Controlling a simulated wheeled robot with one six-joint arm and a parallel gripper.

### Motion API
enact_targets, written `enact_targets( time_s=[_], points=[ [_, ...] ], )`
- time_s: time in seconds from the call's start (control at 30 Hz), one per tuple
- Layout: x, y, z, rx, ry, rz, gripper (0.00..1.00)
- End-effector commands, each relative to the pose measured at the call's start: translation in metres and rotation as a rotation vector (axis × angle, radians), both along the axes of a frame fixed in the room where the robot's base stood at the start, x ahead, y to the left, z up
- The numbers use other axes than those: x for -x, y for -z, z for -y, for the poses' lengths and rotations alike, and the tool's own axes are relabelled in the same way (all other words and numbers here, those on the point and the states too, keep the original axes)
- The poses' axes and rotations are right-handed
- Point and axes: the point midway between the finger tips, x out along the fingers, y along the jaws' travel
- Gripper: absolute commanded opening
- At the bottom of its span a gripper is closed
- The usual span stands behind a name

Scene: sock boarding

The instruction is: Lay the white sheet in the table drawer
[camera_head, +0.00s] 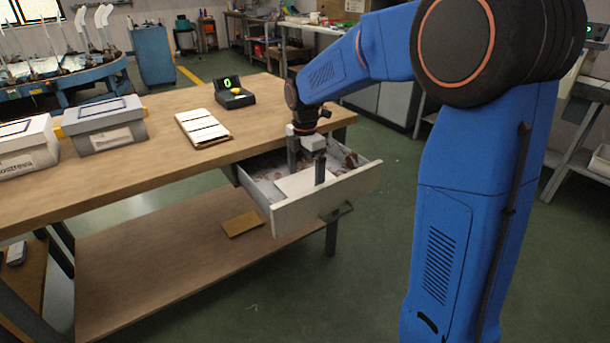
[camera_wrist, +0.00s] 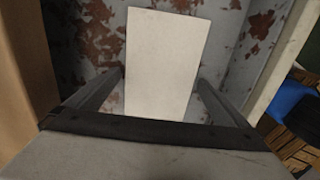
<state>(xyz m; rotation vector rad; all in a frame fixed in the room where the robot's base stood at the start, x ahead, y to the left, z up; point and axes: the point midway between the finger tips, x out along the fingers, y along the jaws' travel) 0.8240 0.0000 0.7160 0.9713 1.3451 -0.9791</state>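The white sheet (camera_wrist: 165,55) lies in the pulled-out table drawer (camera_head: 322,200), flat on the drawer floor as far as I can tell. It also shows in the head view (camera_head: 294,184), partly behind my gripper's fingers. My gripper (camera_head: 306,176) points down into the drawer with its fingers spread wide. In the wrist view my gripper (camera_wrist: 161,76) has one finger on each side of the sheet, close to its edges. Whether the fingers touch the sheet is hard to tell. The sheet's near end is hidden by the gripper body.
The wooden table (camera_head: 130,175) holds a white pad (camera_head: 202,127), a black device with a green display (camera_head: 234,94) and grey boxes (camera_head: 105,124). A brown piece (camera_head: 243,223) lies on the lower shelf (camera_head: 170,265). The floor right of the drawer is clear.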

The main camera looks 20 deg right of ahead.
Motion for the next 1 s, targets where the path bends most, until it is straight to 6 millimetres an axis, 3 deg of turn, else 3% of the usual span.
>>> enact_targets(
  time_s=[0.27, 0.7, 1.0],
  points=[
    [-0.001, -0.011, 0.0, -0.001, 0.0, 0.003, 1.0],
    [-0.001, -0.091, 0.0, 0.0, 0.0, 0.003, 1.0],
    [-0.001, -0.12, 0.0, 0.0, 0.0, 0.001, 1.0]
  ],
)
